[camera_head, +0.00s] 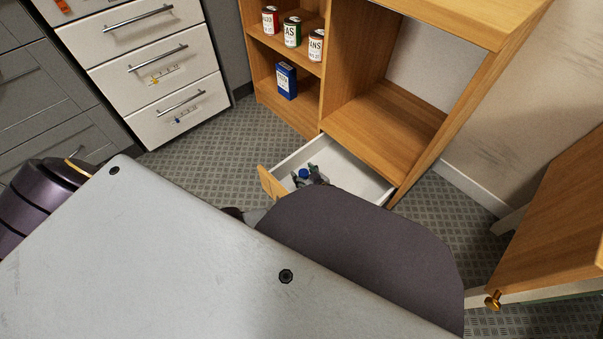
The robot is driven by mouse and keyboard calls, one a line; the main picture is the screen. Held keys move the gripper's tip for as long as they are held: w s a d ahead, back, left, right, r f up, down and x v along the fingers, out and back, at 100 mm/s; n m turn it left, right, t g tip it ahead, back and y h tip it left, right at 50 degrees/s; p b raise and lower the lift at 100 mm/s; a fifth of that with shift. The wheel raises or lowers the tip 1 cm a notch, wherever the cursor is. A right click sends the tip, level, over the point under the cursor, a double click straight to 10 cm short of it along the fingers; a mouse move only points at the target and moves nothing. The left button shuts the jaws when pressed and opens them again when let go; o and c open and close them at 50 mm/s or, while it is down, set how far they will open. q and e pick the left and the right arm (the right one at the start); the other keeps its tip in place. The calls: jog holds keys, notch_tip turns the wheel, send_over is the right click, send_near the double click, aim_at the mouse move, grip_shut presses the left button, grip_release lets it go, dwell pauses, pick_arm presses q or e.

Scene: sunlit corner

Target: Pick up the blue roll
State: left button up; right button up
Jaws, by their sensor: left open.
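The blue roll (303,173) shows as a small blue patch inside the open white drawer (368,177) at the bottom of the wooden shelf unit. My left gripper (312,176) is low in the drawer, right beside the roll. It is open. The gripper is small in the picture and partly hidden by my own arm, so I cannot tell whether the roll sits between the fingers or touches one. My right gripper is not in view.
The wooden shelf unit (384,112) holds several cans and a blue box (286,81). The drawer's wooden front (270,183) is pulled out. A white drawer cabinet (150,69) stands at the upper left. An open wooden door (560,220) is at the right.

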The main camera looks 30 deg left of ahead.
aim_at(304, 172)
pick_arm(q)
jog(key=shift+a, duration=0.1)
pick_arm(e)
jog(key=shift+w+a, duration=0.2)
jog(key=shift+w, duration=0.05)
pick_arm(q)
jog(key=c, duration=1.2)
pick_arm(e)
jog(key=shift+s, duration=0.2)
pick_arm(q)
jog(key=shift+r, duration=0.15)
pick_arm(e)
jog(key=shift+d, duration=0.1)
pick_arm(q)
jog(key=shift+r+p, duration=2.25)
jog(key=shift+r, duration=1.7)
jog(key=shift+r+p, duration=0.4)
jog(key=shift+r, duration=0.5)
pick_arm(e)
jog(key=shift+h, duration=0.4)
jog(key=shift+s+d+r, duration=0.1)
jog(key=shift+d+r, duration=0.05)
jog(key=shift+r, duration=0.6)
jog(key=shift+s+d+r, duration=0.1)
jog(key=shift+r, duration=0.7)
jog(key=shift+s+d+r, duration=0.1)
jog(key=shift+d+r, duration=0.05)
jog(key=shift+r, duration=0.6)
